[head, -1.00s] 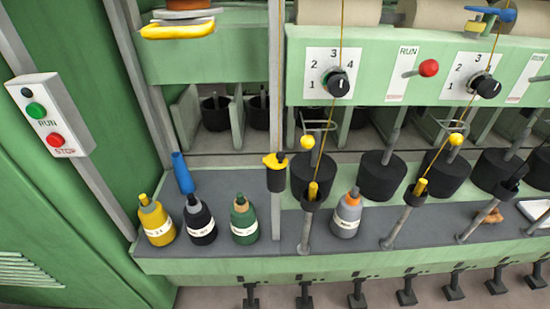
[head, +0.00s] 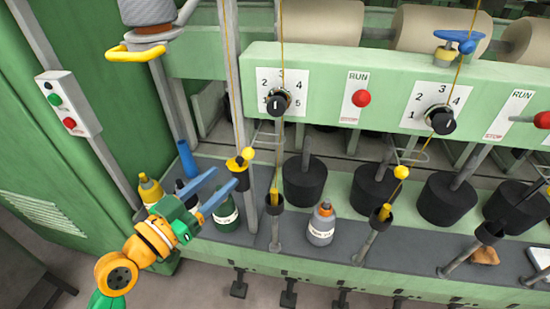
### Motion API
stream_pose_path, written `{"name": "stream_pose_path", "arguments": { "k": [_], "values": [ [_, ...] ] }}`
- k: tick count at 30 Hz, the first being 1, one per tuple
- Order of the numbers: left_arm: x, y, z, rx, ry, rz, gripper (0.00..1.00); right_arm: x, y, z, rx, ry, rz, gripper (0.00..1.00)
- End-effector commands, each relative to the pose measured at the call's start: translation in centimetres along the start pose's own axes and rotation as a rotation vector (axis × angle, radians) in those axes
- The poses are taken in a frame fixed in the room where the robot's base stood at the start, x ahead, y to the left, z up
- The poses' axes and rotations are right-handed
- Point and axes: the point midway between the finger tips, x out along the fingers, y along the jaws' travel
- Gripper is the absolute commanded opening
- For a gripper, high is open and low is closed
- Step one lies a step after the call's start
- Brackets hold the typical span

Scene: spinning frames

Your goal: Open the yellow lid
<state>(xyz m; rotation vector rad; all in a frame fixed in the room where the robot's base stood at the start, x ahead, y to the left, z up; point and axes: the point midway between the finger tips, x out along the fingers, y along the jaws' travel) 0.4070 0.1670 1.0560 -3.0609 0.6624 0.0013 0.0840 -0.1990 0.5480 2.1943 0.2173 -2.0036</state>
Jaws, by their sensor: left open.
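The small yellow lid (head: 234,164) sits on a black cup (head: 243,181) fixed to the upright metal post. The lid looks shut on the cup. My left gripper (head: 226,178) reaches up from the lower left with its two blue fingers apart and empty. Its fingertips appear just left of the cup, slightly below the lid; whether they touch it I cannot tell. My right gripper is not in view.
A yellow-capped bottle (head: 150,190), a green bottle (head: 226,213) and a grey bottle (head: 321,224) stand on the grey shelf. A blue cone (head: 187,158) is behind my gripper. Yellow threads with balls, dark spindles and red RUN levers (head: 361,98) are to the right.

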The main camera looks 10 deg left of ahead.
Motion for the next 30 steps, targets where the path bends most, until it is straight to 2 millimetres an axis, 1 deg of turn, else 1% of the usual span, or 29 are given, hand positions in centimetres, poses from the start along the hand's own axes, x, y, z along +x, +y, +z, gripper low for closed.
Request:
{"name": "stream_pose_path", "arguments": {
  "k": [1, 3, 6, 9, 13, 19, 20, 21, 23, 24, 25, 30],
  "values": [
    [0.7, 0.0, -0.6, -0.003, 0.007, 0.001, 0.54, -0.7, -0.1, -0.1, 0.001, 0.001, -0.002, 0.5],
    [2.1, 0.1, -0.8, -0.005, 0.008, 0.003, 0.54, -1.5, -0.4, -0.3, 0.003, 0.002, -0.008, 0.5],
    [4.2, 0.0, -0.7, -0.005, 0.006, 0.001, 0.54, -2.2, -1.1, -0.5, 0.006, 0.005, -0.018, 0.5],
    [5.8, 0.0, -0.5, -0.005, 0.005, 0.0, 0.54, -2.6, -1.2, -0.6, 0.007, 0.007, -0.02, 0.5],
    [6.7, 0.1, -0.2, -0.003, 0.002, 0.001, 0.54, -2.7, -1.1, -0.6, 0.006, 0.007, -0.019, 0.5],
    [6.8, 0.1, -0.1, -0.002, 0.002, 0.0, 0.54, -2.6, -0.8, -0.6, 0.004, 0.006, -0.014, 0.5],
    [6.8, 0.1, 0.0, -0.002, 0.001, 0.0, 0.46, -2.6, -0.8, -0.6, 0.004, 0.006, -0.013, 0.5],
    [6.7, 0.1, 0.0, -0.002, 0.001, 0.0, 0.35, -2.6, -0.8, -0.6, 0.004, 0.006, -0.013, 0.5],
    [6.7, 0.1, 0.0, -0.002, 0.001, 0.0, 0.19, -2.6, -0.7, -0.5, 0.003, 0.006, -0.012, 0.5],
    [6.7, 0.1, 0.0, -0.002, 0.001, 0.0, 0.08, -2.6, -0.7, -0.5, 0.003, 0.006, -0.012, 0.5],
    [6.7, 0.1, 0.0, -0.002, 0.001, 0.0, 0.0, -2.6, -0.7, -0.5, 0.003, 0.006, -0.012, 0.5],
    [6.7, 0.1, 0.0, -0.003, 0.001, 0.0, 0.0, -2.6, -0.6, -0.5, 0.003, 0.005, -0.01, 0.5]
  ]
}}
